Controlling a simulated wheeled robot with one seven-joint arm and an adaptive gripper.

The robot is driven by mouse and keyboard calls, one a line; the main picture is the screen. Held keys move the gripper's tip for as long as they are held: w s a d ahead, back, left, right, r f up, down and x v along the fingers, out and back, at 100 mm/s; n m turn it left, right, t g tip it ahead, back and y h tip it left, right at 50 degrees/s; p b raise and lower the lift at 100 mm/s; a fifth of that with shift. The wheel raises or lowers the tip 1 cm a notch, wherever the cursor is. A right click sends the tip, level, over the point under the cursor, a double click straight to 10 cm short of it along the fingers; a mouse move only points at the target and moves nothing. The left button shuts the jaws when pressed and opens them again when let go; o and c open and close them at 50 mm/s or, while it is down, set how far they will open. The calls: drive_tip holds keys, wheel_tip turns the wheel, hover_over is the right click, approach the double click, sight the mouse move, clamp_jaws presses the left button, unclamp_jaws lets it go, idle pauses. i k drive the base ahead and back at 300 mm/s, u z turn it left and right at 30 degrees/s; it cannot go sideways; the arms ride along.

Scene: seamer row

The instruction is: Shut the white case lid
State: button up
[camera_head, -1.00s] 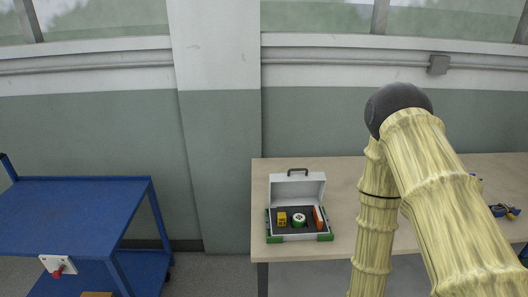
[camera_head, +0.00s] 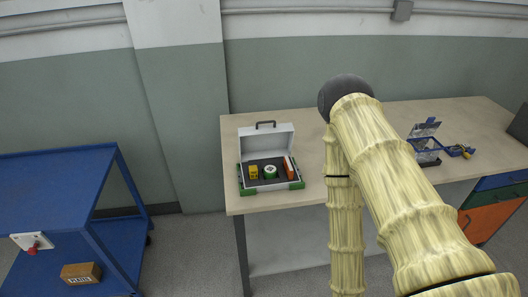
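The white case (camera_head: 266,156) stands open near the left end of the wooden table. Its white lid (camera_head: 266,141) is raised at the back, with a dark handle (camera_head: 265,124) on top. Green corner pieces edge the base. Inside, on a dark insert, are a yellow item (camera_head: 254,172), a round green and white item (camera_head: 270,171) and an orange item (camera_head: 290,168). My arm rises to the right of the case, apart from it in the picture. My gripper is not in view.
The wooden table (camera_head: 225,133) has bare room around the case. A blue cart (camera_head: 60,178) stands left, with a brown box (camera_head: 81,273) below.

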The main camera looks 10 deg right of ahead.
sight(275, 141)
drive_tip(key=z, duration=1.1)
drive_tip(key=k, duration=0.65)
drive_tip(key=u, duration=1.1)
drive_tip(key=i, duration=0.5)
